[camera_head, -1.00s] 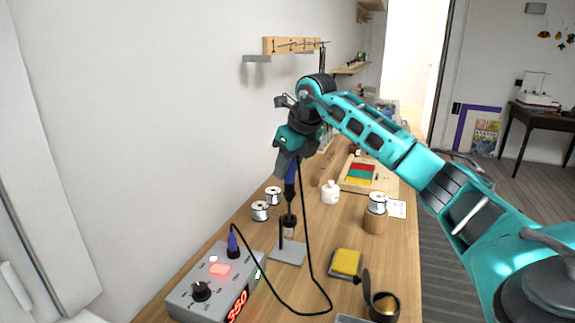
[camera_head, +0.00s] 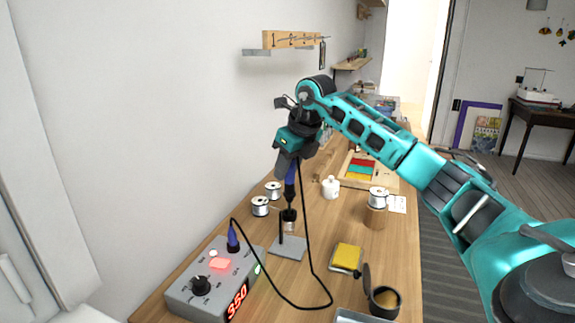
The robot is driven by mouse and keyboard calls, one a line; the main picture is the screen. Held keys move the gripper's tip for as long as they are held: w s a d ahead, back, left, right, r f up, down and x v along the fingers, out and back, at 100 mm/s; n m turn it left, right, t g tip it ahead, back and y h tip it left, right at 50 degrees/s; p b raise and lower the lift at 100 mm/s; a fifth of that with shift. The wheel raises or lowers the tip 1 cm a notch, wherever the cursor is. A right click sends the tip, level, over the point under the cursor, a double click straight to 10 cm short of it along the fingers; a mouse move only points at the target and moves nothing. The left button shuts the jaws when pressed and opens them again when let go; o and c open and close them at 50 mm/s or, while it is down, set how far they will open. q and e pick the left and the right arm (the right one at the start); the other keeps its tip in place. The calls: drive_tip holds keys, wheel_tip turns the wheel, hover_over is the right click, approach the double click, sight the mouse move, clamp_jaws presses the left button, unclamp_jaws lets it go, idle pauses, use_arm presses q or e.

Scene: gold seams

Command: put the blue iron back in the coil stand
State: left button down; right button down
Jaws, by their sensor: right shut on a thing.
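The blue iron (camera_head: 290,186) hangs upright, handle up, in my right gripper (camera_head: 288,168). The gripper is shut on the top of its handle. The iron's lower end points down at the coil stand (camera_head: 287,248), which has a grey base plate on the wooden bench. The iron's dark collar is at the coil's mouth and its tip is hidden; I cannot tell how deep it sits. A black cord runs from the iron to the grey station (camera_head: 213,285), which reads 350. My left gripper is not in view.
Solder spools (camera_head: 260,206) stand behind the stand at left. A yellow sponge (camera_head: 347,257) in a tray and an open dark tin (camera_head: 383,301) are to the right. A white jar (camera_head: 331,187) and a spool on a wooden block (camera_head: 376,217) stand farther back.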

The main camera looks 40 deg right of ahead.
sight(287, 185)
drive_tip(key=shift+f+b, duration=0.4)
drive_tip(key=shift+f, duration=0.55)
drive_tip(key=shift+p, duration=0.3)
drive_tip(key=shift+f+b, duration=0.7)
drive_tip(key=shift+f, duration=0.85)
idle(0.5)
drive_tip(key=c, duration=0.8)
unclamp_jaws()
drive_tip(key=shift+o, duration=0.6)
drive_tip(key=o, duration=0.4)
